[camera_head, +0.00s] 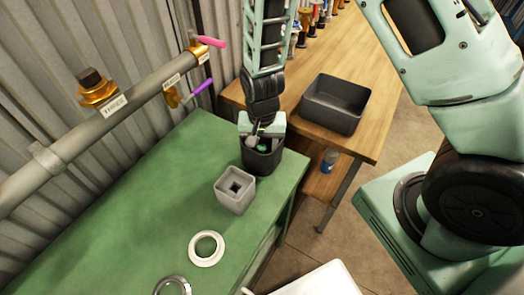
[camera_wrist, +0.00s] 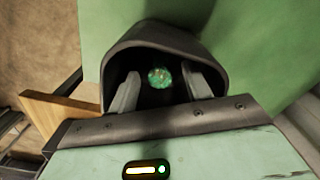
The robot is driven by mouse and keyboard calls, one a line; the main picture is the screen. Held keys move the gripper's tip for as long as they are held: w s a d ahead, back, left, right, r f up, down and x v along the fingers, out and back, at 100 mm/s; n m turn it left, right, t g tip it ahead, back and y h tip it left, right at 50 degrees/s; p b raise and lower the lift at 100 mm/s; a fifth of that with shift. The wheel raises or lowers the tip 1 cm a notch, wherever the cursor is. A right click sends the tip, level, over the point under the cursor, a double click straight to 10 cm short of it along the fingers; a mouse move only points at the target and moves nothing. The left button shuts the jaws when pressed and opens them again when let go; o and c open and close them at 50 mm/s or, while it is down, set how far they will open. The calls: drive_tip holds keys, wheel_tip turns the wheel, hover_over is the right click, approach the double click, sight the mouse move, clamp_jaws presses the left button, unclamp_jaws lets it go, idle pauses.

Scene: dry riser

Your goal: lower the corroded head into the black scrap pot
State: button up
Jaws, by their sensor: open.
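The black scrap pot (camera_head: 262,158) stands on the green bench top, at its far right end. In the wrist view its dark rim (camera_wrist: 150,34) arches around my fingers. My gripper (camera_head: 262,140) points down into the mouth of the pot. In the wrist view its two fingers (camera_wrist: 164,90) are apart. The corroded head (camera_wrist: 160,77), round and mottled green, lies inside the pot between and beyond the fingertips.
A grey square pot (camera_head: 235,194) stands just in front of the black pot. A white ring (camera_head: 206,248) and a metal ring (camera_head: 173,286) lie nearer. A pipe with valves (camera_head: 100,120) runs along the left wall. A dark open bin (camera_head: 335,103) sits on the wooden table behind.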

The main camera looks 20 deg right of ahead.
wheel_tip(320, 180, up, 16)
drive_tip(key=shift+r, duration=0.2)
drive_tip(key=s+a+r+n, duration=0.3)
drive_tip(key=s+n, duration=0.3)
drive_tip(key=s, duration=0.3)
drive_tip(key=s+a+r+n, duration=0.3)
drive_tip(key=s+n, duration=0.4)
drive_tip(key=s, duration=0.3)
drive_tip(key=shift+y, duration=0.3)
drive_tip(key=shift+a+r, duration=0.15)
drive_tip(key=shift+c, duration=1.4)
drive_tip(key=shift+s+a, duration=0.1)
